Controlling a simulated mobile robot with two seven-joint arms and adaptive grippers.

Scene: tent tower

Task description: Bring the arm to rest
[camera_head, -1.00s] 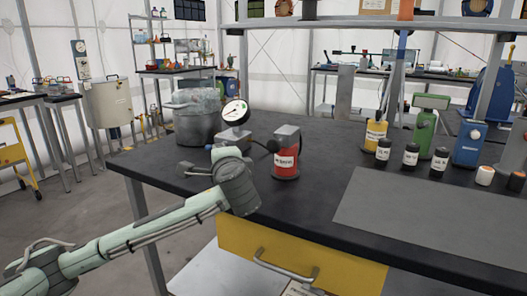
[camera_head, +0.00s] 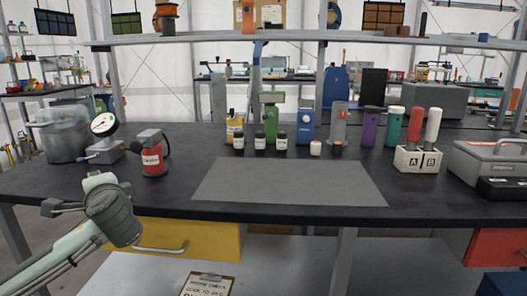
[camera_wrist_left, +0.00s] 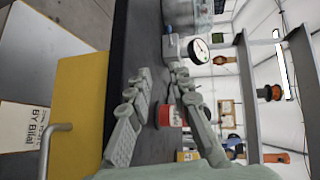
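My left arm (camera_head: 65,248) comes in from the lower left of the head view, in front of the bench's left end, near the yellow drawer. Its gripper (camera_wrist_left: 163,85) shows clearly in the left wrist view, with its two fingers apart and nothing between them. In the head view the fingers (camera_head: 60,207) are small and point left. Beyond the gripper, on the bench, stand a red canister (camera_head: 152,160) and a dial gauge on a grey base (camera_head: 103,125). The gripper appears apart from both. My right arm and gripper are not in view.
The black bench top (camera_head: 430,203) bears a bare grey mat (camera_head: 290,183). Several bottles stand behind it. A grey pot (camera_head: 62,140) is at the left, a white A/B holder (camera_head: 417,160) and a grey case (camera_head: 490,165) at the right. A yellow drawer (camera_head: 195,238) is below.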

